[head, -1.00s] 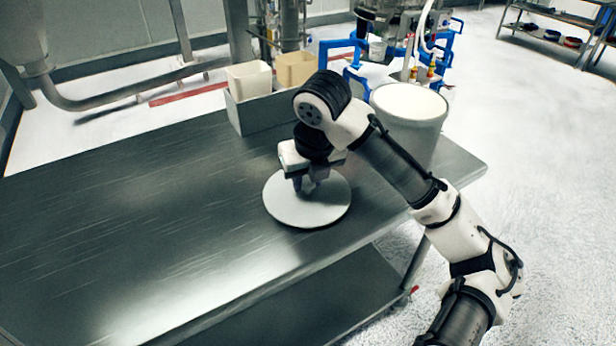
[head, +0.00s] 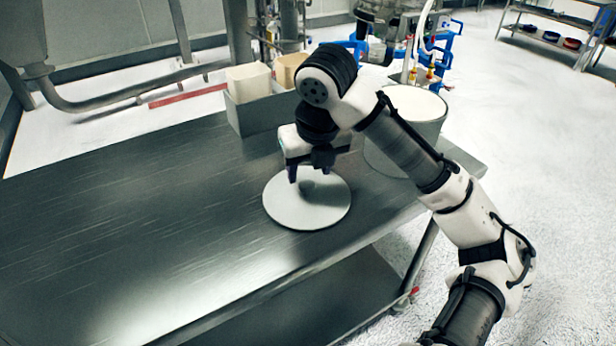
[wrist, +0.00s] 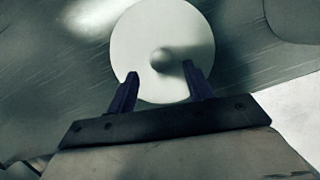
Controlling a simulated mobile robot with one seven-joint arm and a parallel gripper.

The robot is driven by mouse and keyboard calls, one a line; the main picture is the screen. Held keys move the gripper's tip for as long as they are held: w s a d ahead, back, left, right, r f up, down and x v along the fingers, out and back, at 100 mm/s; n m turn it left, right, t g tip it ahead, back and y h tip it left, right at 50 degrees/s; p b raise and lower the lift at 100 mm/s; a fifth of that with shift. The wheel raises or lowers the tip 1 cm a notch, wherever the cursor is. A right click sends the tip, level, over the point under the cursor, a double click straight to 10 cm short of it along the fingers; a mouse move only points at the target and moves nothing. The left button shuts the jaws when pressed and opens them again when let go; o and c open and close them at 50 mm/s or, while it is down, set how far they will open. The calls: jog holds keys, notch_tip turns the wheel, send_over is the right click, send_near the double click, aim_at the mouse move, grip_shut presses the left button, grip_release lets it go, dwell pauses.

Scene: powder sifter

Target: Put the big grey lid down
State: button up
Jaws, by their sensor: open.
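The big grey lid (head: 306,212) is a pale round disc lying flat on the metal table. In the wrist view the lid (wrist: 150,28) shows a round knob (wrist: 163,60) at its middle. My gripper (head: 308,176) is just above the lid, pointing down, with its fingers apart and nothing between them. In the wrist view the open fingers of my gripper (wrist: 160,84) stand on either side of the knob, apart from it and nearer the camera.
The metal table (head: 130,220) is clear to the left. A large pale bucket (head: 412,105) stands behind my arm at the right. A grey bin (head: 255,116) with a white container (head: 248,82) and a beige container (head: 289,68) stands at the back edge.

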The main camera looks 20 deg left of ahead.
jog(key=v, duration=0.7)
jog(key=shift+r, duration=0.4)
jog(key=shift+s, duration=0.1)
